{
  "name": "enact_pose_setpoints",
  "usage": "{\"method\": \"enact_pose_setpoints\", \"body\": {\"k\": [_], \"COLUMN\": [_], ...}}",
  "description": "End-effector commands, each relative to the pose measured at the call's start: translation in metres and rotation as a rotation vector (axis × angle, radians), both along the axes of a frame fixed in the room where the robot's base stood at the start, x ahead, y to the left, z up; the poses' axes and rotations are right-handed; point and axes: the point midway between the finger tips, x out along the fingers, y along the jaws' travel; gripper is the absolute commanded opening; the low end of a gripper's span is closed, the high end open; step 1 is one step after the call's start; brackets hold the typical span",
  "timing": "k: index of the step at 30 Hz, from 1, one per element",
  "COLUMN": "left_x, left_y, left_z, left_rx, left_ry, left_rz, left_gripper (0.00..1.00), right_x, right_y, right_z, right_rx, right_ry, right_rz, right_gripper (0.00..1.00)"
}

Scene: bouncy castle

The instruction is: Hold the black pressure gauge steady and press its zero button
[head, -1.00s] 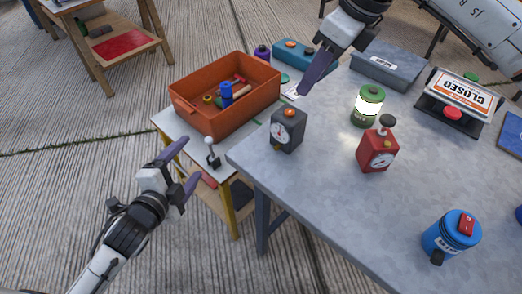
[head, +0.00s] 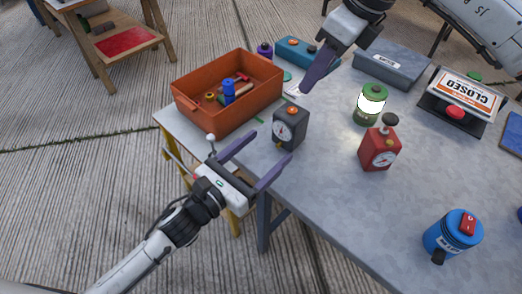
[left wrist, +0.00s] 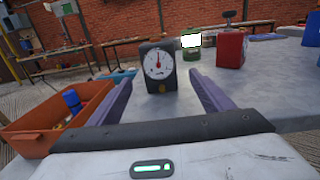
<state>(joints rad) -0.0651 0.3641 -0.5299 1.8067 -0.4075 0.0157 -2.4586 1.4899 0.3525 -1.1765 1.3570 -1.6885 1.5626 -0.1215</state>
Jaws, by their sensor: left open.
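The black pressure gauge (head: 291,129) stands upright near the left edge of the grey table, with a white dial on its side and an orange button (head: 292,110) on top. In the left wrist view the gauge (left wrist: 158,68) stands ahead, between the fingers in the picture. My left gripper (head: 268,153) is open and empty, just short of the gauge at the table edge, its fingers pointing toward it. My right gripper (head: 304,88) is above the table behind the gauge; one purple finger shows and its opening cannot be told.
An orange bin (head: 228,92) with small items is at left. A blue canister (head: 453,236) stands at front right. The table's front middle is clear.

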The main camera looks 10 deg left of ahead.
Motion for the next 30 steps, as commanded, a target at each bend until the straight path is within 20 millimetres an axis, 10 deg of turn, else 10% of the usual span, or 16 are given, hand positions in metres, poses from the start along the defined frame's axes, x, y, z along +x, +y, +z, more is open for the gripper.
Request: {"method": "enact_pose_setpoints", "body": {"k": [15, 30], "left_x": [0.069, 0.082], "left_y": [-0.045, -0.054], "left_z": [0.001, 0.000], "left_rx": [-0.002, -0.001], "left_ry": [0.000, 0.002], "left_rz": [0.001, 0.001], "left_gripper": [0.73, 0.73], "right_x": [0.000, 0.000], "right_y": [0.000, 0.000], "right_z": [0.000, 0.000], "right_rx": [0.000, 0.000], "right_ry": [0.000, 0.000], "right_rz": [0.000, 0.000], "right_gripper": [0.31, 0.31]}}
